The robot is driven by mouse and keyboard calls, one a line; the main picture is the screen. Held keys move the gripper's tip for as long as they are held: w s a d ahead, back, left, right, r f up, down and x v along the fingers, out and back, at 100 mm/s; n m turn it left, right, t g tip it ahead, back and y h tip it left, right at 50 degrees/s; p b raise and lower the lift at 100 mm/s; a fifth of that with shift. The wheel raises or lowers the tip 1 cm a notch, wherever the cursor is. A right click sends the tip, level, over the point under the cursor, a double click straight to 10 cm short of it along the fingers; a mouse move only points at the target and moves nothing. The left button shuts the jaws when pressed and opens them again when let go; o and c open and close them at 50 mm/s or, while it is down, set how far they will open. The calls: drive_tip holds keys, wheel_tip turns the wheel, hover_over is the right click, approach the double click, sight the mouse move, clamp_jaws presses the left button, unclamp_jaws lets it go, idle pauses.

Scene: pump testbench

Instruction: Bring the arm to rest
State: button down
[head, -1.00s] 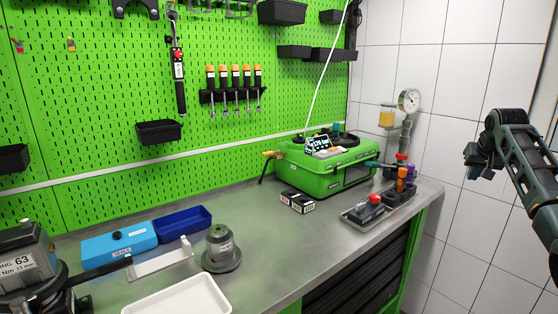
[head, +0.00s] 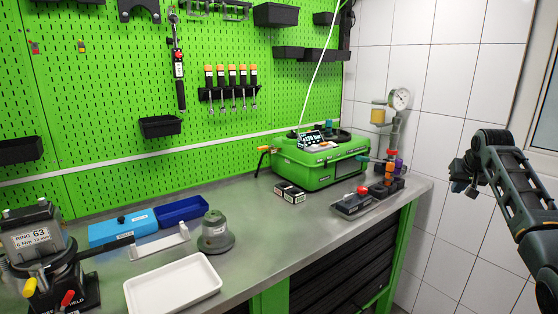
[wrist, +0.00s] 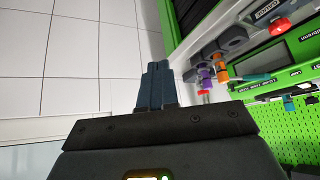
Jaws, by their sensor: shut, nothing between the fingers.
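My arm is at the right of the head view, in front of the white tiled wall and apart from the bench. My gripper (head: 460,178) is at its far end, to the right of the bench and clear of it. In the wrist view the fingers of my gripper (wrist: 157,82) are together, with nothing held. Behind them are white tiles, and the bench end shows at the right of that view.
The bench (head: 262,232) carries a green pump case (head: 318,165), a black block with a red knob (head: 352,203), a white tray (head: 172,288), a grey round part (head: 215,235) and blue bins (head: 182,210). A gauge (head: 400,98) stands at the bench's right end.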

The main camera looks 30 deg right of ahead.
drive_tip(key=w+a+f+n+t+y, duration=0.15)
drive_tip(key=w+a+f, duration=0.25)
drive_tip(key=a+f, duration=0.55)
drive_tip(key=w+a+f+n+t, duration=0.1)
drive_tip(key=w+a+f+t, duration=0.15)
drive_tip(key=a+f, duration=0.75)
drive_tip(key=s+a+f+t, duration=0.1)
drive_tip(key=s+a+f, duration=0.1)
drive_tip(key=a, duration=0.7)
drive_tip(key=s+a+f+n, duration=0.1)
drive_tip(key=s+a+f, duration=0.15)
drive_tip(key=a, duration=0.65)
drive_tip(key=s+a+f+t, duration=0.1)
drive_tip(key=s+a, duration=0.1)
drive_tip(key=a, duration=0.6)
drive_tip(key=s+a+r+n+t+y+b, duration=0.1)
drive_tip(key=s+a+r+n+t+y, duration=0.1)
drive_tip(key=s+a, duration=1.4)
drive_tip(key=s+a+r+n+t+y, duration=0.1)
drive_tip(key=s+r+n, duration=0.4)
drive_tip(key=s+r, duration=1)
drive_tip(key=shift+s+r+t+y, duration=0.35)
drive_tip(key=shift+s+t+y, duration=0.15)
drive_tip(key=shift+s, duration=1.6)
